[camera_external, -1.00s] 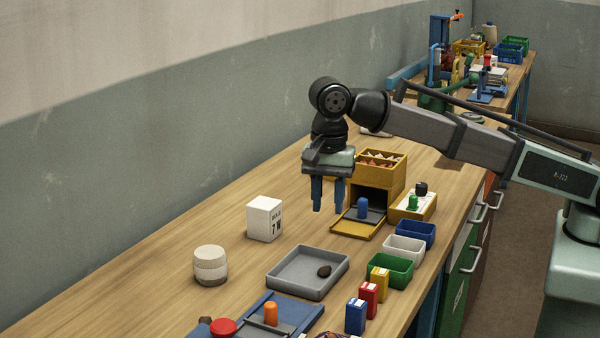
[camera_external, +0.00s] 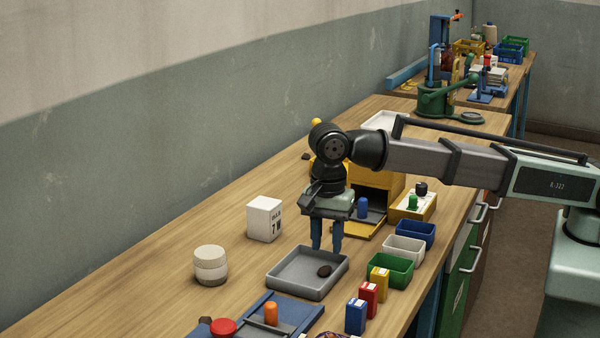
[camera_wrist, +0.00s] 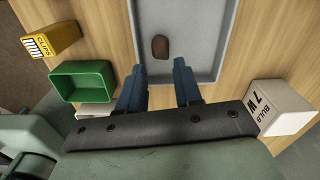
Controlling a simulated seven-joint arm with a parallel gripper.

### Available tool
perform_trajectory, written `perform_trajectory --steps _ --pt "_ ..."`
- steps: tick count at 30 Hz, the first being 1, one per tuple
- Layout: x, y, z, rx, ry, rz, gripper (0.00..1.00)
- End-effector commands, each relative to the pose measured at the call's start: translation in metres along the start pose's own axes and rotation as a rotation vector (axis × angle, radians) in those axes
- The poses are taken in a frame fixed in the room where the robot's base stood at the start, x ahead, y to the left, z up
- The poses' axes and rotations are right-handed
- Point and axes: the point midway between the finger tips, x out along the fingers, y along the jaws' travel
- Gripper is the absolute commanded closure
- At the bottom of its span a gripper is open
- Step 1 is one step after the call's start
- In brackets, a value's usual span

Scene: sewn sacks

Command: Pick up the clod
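The clod, a small dark brown lump (camera_external: 324,271), lies in the shallow grey tray (camera_external: 290,291), toward its right side. The clod also shows in the wrist view (camera_wrist: 160,47), at the top middle, on the tray floor. My gripper (camera_external: 327,248) has blue fingers pointing down and hangs at the tray's far edge, short of the clod. In the wrist view my gripper (camera_wrist: 161,68) has its two fingers well apart with nothing between them. The clod lies ahead of the fingertips, roughly in line with the gap.
A white bulb box (camera_external: 264,219) stands left of the gripper. Green (camera_external: 389,270), white (camera_external: 403,248) and blue (camera_external: 415,234) bins line the right. Small boxes stand near the front. A yellow cabinet (camera_external: 376,182) is behind the gripper. The table's left side is mostly clear.

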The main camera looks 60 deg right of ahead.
Motion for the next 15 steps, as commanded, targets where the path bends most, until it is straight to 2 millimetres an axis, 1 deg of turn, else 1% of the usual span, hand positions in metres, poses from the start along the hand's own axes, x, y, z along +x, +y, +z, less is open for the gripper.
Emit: perform_trajectory --steps 5,12,15 --pt "0.014 0.0 -0.001 0.0 0.0 0.0 0.66" --pt "0.044 -0.001 -0.001 0.0 0.001 0.001 0.66" --pt "0.05 -0.001 -0.001 0.0 0.0 0.001 0.66"
